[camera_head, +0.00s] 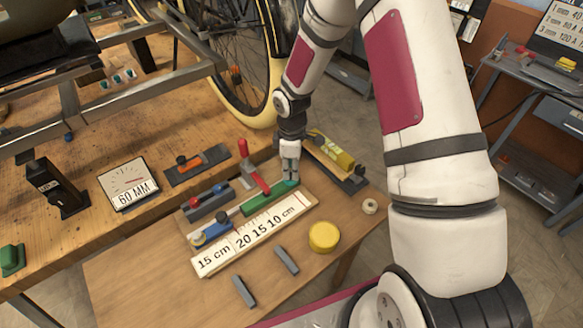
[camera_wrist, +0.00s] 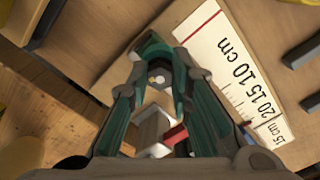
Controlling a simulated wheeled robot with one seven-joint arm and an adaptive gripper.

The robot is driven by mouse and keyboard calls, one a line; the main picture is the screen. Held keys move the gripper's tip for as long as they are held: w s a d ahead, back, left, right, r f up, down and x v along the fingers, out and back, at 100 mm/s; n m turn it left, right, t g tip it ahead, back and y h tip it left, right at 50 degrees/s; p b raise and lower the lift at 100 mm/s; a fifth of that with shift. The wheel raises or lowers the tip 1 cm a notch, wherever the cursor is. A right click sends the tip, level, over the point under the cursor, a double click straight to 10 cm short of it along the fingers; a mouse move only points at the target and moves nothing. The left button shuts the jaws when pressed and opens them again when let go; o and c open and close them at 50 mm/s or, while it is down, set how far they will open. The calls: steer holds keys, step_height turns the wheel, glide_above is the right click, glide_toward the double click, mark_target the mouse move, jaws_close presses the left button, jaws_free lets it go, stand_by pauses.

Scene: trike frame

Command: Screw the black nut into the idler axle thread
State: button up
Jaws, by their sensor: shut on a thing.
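My gripper (camera_head: 290,172) points down over the far right end of the wooden fixture board, beside the red-handled clamp (camera_head: 252,170) and the green block (camera_head: 268,198). In the wrist view its teal fingers (camera_wrist: 158,72) are closed around a small grey, nut-like part (camera_wrist: 160,77) with a pale round centre. The fingertips cover much of this part, and I cannot tell for certain that it is the black nut. In the head view the part is hidden. I cannot make out the idler axle thread in either view.
A ruler board (camera_head: 252,232) lies at the fixture's front. A yellow round piece (camera_head: 324,237), a pale ring (camera_head: 370,206) and two grey bars (camera_head: 244,291) lie on the bare wood. A yellow-topped tool (camera_head: 332,152) lies right of my gripper. The trike frame (camera_head: 130,80) stands behind left.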

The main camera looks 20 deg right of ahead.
steer(key=shift+m, duration=0.7)
steer(key=shift+m, duration=0.9)
steer(key=o, duration=0.6)
steer(key=shift+n, duration=2.6)
